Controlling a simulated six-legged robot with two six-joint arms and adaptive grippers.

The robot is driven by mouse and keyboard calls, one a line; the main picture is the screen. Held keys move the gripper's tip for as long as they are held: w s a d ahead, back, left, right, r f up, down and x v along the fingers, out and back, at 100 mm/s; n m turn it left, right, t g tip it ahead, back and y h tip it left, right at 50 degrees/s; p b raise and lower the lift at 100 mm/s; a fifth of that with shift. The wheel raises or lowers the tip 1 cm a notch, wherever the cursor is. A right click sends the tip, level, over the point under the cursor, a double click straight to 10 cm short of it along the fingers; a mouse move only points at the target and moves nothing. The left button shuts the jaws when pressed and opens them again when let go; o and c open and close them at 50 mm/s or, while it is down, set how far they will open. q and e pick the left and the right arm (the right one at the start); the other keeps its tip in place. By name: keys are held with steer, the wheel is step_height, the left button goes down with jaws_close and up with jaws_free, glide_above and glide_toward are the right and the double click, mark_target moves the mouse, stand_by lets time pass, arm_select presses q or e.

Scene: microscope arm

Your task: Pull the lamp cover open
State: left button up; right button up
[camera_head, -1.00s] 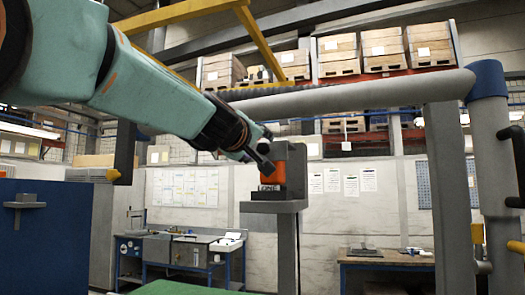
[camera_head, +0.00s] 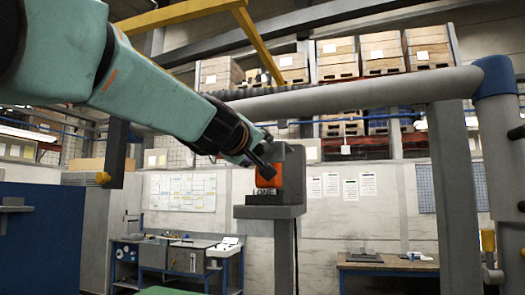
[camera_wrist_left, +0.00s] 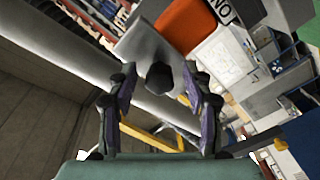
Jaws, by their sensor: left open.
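A grey box with an orange front (camera_head: 266,179) and a dark lettered label below sits on top of a grey post (camera_head: 284,250) in the head view. I take this box (camera_head: 293,172) for the lamp housing with its cover. My left gripper (camera_head: 266,166) is at the box's upper left front and hides part of the orange face. In the left wrist view, my open left gripper (camera_wrist_left: 157,88) has a finger on each side of a dark knob (camera_wrist_left: 159,77) on a pale grey plate (camera_wrist_left: 145,50). I cannot tell whether the fingers touch the knob. My right gripper is not in view.
A thick grey pipe (camera_head: 370,94) runs across just above the box. A blue panel (camera_head: 40,245) stands at the left. Workbenches (camera_head: 178,256) and shelves with wooden crates (camera_head: 337,57) are farther back. The space right of the post looks open.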

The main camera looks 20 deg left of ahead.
arm_select(q)
steer(key=shift+w+f, duration=0.25)
steer(key=shift+w, duration=0.35)
steer(key=shift+s+d+r, duration=0.1)
steer(key=shift+s+r, duration=0.1)
steer(key=shift+s, duration=0.35)
steer(key=shift+s+d+r, duration=0.1)
steer(key=shift+s+r, duration=0.1)
steer(key=shift+s, duration=0.3)
steer(key=c, duration=0.4)
steer(key=shift+a, duration=0.1)
steer(key=shift+c, duration=0.7)
steer(key=shift+w+a+f, duration=0.15)
steer(key=shift+w+a, duration=0.05)
steer(key=shift+w, duration=0.15)
steer(key=shift+c, duration=1.3)
steer(key=shift+d, duration=0.1)
jaws_close()
steer(key=shift+f, duration=0.15)
